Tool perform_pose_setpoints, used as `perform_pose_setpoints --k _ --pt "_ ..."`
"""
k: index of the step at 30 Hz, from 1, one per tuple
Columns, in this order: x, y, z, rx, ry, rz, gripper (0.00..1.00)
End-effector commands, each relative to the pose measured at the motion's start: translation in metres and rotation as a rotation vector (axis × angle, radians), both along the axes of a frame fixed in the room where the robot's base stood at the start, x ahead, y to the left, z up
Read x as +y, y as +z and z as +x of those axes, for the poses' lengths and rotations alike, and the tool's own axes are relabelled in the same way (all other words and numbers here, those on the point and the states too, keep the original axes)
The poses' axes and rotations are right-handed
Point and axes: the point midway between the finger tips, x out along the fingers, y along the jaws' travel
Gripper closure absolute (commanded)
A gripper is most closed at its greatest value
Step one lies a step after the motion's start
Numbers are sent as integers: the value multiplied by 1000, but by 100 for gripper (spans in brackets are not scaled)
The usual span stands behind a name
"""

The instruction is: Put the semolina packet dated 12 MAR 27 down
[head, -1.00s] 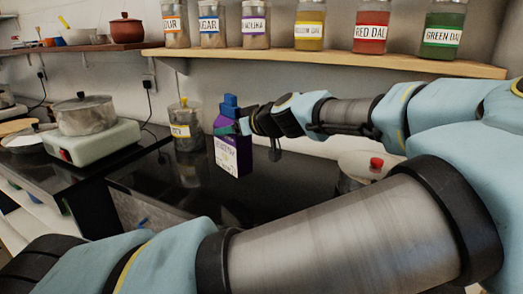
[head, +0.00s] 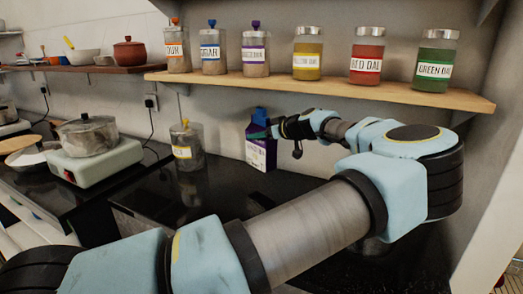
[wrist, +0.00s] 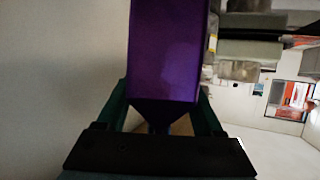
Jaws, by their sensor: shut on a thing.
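The semolina packet (head: 263,154) is purple with a white printed label and a blue top. It is upright in the head view, close to the back wall and over the rear of the dark counter (head: 215,197). I cannot tell whether its base touches the counter. The date on it is too small to read. My gripper (head: 266,131) is shut on the packet near its top. In the wrist view, the purple packet (wrist: 167,50) stands between the green fingers of my gripper (wrist: 160,108).
The wooden shelf (head: 320,90) with several labelled jars hangs above. A steel pot (head: 87,137) sits on a white stove (head: 97,164) at left. Bare counter lies between jar and packet.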

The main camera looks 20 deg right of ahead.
Motion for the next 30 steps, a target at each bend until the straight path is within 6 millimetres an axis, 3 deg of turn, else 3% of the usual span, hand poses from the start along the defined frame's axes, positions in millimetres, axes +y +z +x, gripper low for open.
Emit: perform_pose_setpoints --k 11,17,30 --pt "1 -29 -1 2 0 4 100" --pt "2 -56 -1 2 -1 7 100" --pt "-2 -68 1 1 0 2 100"
